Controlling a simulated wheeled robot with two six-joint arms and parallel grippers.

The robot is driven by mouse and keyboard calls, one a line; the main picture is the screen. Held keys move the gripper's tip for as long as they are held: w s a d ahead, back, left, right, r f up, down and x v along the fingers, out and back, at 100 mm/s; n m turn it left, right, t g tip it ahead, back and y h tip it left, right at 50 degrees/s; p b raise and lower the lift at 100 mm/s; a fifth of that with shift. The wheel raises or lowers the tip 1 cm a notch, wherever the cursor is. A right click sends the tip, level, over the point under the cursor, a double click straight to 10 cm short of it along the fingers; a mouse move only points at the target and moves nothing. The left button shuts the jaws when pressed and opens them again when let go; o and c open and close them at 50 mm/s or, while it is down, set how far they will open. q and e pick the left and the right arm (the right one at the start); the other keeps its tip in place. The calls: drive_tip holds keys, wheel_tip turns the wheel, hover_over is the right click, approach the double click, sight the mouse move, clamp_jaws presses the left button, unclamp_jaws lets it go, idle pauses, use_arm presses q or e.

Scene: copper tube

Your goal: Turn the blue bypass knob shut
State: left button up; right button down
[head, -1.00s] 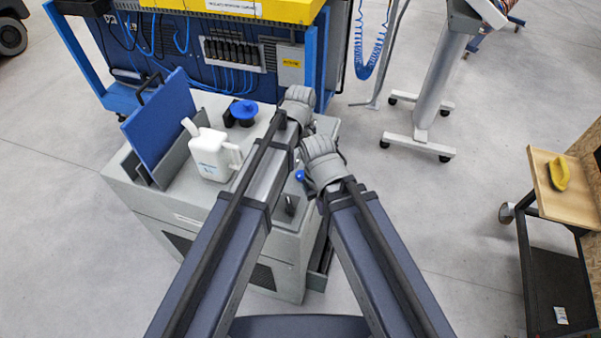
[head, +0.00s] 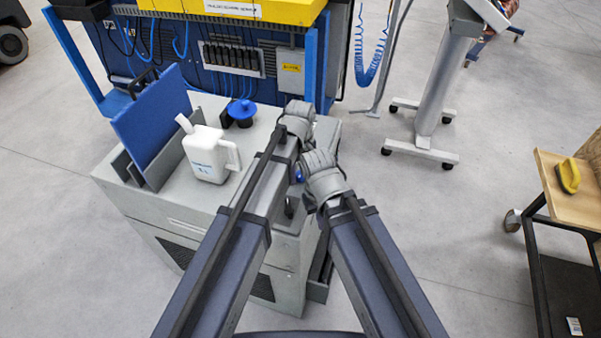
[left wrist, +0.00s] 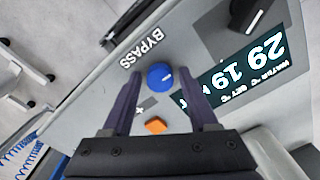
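The round blue bypass knob (left wrist: 160,76) has a white pointer mark and sits on a grey panel beside the printed word BYPASS in the left wrist view. My left gripper (left wrist: 160,78) is open, with one finger to each side of the knob and gaps showing on both sides. I cannot tell how far the fingertips are from the panel. In the head view my left gripper (head: 297,122) is over the cabinet's right side, its fingers hidden. A small blue spot, probably the knob (head: 298,174), shows beside my right gripper (head: 322,178), whose fingers are hidden.
The panel has a lit display (left wrist: 240,75), a black knob (left wrist: 250,12) and an orange button (left wrist: 156,125). A white jug (head: 205,155), a blue-capped black part (head: 242,112) and a blue plate (head: 150,120) stand on the grey cabinet (head: 185,205). A cart (head: 560,205) is right.

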use_arm(q)
clamp_jaws()
idle(0.5)
drive_tip(key=m, duration=0.8)
drive_tip(key=shift+m, duration=0.3)
drive_tip(key=m, duration=0.4)
drive_tip(key=shift+m, duration=0.3)
drive_tip(key=m, duration=0.4)
drive_tip(key=shift+m, duration=0.3)
